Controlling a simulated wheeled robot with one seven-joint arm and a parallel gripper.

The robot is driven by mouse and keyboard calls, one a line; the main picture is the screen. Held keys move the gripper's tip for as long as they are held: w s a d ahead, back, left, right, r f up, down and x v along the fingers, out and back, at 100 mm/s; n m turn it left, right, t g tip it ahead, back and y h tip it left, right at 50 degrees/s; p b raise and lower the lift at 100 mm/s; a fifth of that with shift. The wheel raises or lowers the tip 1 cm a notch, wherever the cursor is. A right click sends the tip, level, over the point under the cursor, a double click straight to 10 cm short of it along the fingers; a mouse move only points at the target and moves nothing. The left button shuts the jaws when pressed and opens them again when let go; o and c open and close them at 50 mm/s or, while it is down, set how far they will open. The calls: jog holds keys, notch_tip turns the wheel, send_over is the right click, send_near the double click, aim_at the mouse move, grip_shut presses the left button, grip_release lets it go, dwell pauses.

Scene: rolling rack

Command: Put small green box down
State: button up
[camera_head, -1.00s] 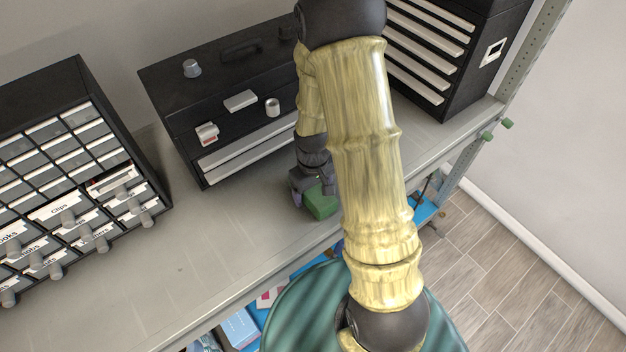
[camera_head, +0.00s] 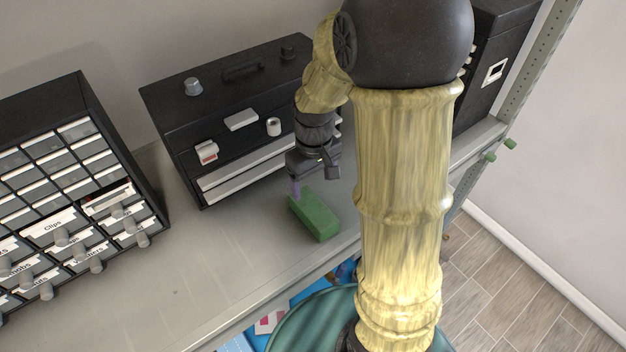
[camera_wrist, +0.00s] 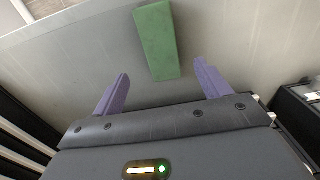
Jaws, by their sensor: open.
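The small green box (camera_head: 315,217) lies on the grey shelf (camera_head: 200,262), in front of the black tool chest and near the shelf's front edge. In the wrist view the green box (camera_wrist: 157,41) lies beyond my gripper's fingertips, roughly between their lines. My gripper (camera_head: 310,188) is just behind the box in the head view. In the wrist view the two purple fingers of my gripper (camera_wrist: 161,77) are spread apart with nothing between them. They appear clear of the box.
A black tool chest (camera_head: 182,130) with white drawers stands behind the box. A cabinet of labelled small drawers (camera_head: 75,190) stands at the left, another black cabinet (camera_head: 505,45) at the right. The shelf left of the box is clear.

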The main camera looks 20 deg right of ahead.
jog(key=shift+s+d+r, duration=0.1)
jog(key=shift+r, duration=0.05)
dwell(0.4)
jog(key=s+a+r+m+t, duration=0.1)
jog(key=s+m+t, duration=0.1)
jog(key=s, duration=0.5)
jog(key=shift+s+m+t, duration=0.15)
jog(key=shift+m+t, duration=0.15)
jog(key=shift+m, duration=0.5)
